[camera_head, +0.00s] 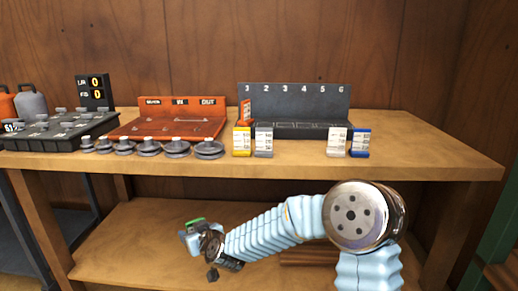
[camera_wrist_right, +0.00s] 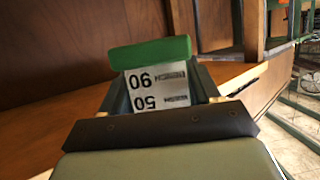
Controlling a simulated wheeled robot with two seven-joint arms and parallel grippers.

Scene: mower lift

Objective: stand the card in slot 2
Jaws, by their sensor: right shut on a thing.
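The dark card rack (camera_head: 296,100) stands on the wooden bench, with slot numbers along its back panel. An orange card (camera_head: 246,110) stands at its left end. The places under the other numbers, including 2, look empty. My right gripper (camera_head: 192,238) is low in front of the bench, below its top and left of the rack. It is shut on a green-topped card (camera_wrist_right: 150,54), whose white label appears upside down in the right wrist view between the fingers (camera_wrist_right: 160,92). The card's green top also shows in the head view (camera_head: 195,222). My left gripper is out of view.
Yellow (camera_head: 242,141), grey (camera_head: 264,140), white (camera_head: 336,142) and blue (camera_head: 360,143) cards stand before the rack near the bench's front edge (camera_head: 420,172). An orange tray (camera_head: 170,126) and several grey discs (camera_head: 148,148) are left. The bench's right end is clear.

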